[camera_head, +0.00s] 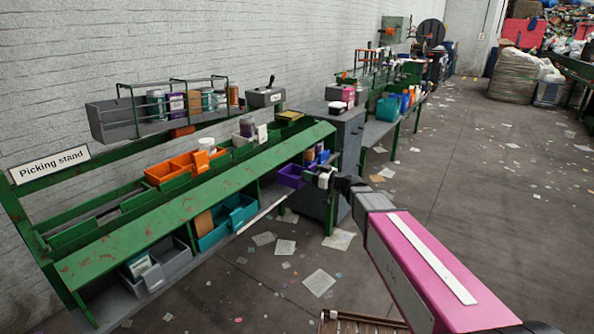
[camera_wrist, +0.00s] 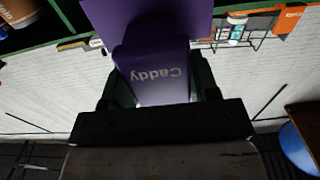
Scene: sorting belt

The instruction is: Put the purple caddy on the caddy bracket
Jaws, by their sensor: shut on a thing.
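The purple caddy (camera_head: 291,177) is at the right end of the green picking stand, near its lower shelf level. My gripper (camera_head: 322,178) is shut on it from the right. In the wrist view the purple caddy (camera_wrist: 155,35) fills the top middle, with the word "Caddy" upside down on its face. The dark fingers of my gripper (camera_wrist: 160,88) lie on both sides of it. I cannot single out the caddy bracket in either view. I cannot tell whether the caddy touches the stand.
The green picking stand (camera_head: 100,262) runs along the white wall. It bears orange bins (camera_head: 172,172), teal bins (camera_head: 211,231) and a grey bin (camera_head: 171,265). A grey cabinet (camera_head: 347,140) stands just behind the caddy. The floor to the right is open, with scattered paper.

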